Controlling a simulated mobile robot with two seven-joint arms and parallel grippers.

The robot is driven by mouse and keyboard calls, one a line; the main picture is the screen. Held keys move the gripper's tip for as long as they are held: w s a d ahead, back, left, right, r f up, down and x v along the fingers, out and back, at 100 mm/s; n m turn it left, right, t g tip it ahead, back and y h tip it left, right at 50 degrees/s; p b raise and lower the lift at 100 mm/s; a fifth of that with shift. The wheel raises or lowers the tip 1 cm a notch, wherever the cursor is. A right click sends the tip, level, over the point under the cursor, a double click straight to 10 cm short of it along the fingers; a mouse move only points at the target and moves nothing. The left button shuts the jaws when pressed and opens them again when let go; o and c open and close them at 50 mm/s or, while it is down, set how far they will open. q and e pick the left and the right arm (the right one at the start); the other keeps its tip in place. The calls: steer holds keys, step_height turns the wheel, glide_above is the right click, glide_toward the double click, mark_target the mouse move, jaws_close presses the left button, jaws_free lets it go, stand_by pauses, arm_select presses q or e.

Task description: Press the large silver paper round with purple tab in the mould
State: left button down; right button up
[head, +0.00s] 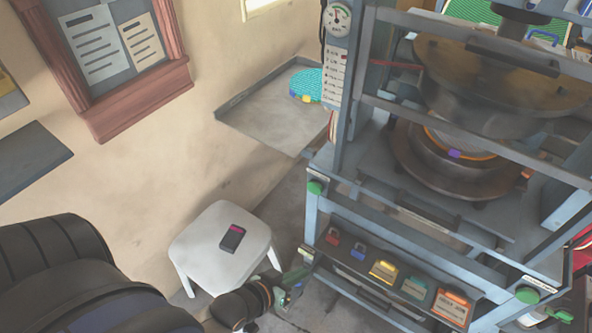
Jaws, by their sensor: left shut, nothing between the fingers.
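The silver paper round (462,137) lies in the mould (440,165) inside the press, with its purple tab (454,153) at the front edge and an orange ring around it. The heavy upper die (500,90) hangs above and hides the round's back part. Two green buttons sit on the press front, one at the left post (316,187) and one at the right (528,295). My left gripper (293,282) is shut and empty, low beside the press's left front leg, below the left button. My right gripper (560,317) shows only partly at the lower right corner; its jaws are unclear.
The blue-grey press frame has bars across its front. A shelf below holds padlocks (358,248) and several coloured boxes (383,271). A white stool (222,245) with a phone-like device (232,237) stands left. A grey tray (262,118) by the wall holds teal rounds (308,84).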

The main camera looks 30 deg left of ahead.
arm_select(q)
steer(key=w+a+f+n+t+b, duration=0.3)
steer(key=w+a+f+n+b, duration=0.15)
steer(key=w+n+b, duration=0.45)
arm_select(e)
steer(key=w+a+n+t+y+b, duration=0.25)
steer(key=w+t+b, duration=0.4)
steer(key=b, duration=0.45)
arm_select(q)
steer(key=n+t+y+b, duration=0.2)
steer(key=n+t, duration=0.2)
steer(key=n, duration=0.3)
glide_toward(313, 189)
steer(key=shift+w+f+b, duration=0.1)
steer(key=shift+w+b, duration=0.65)
steer(key=shift+w, duration=1.3)
arm_select(e)
steer(key=s+r+n+t+y, duration=0.2)
steer(key=s+r+n+y, duration=0.2)
steer(key=r, duration=0.4)
steer(key=s+a+r+n+t+y, duration=0.1)
steer(key=s+r+n+t+y, duration=0.1)
steer(key=r+y, duration=0.4)
steer(key=shift+s+a+r+n+t, duration=0.15)
steer(key=shift+s+r+n+t, duration=0.2)
steer(key=shift+s+r+n, duration=0.75)
steer(key=shift+w+r, duration=0.15)
steer(key=shift+w, duration=0.05)
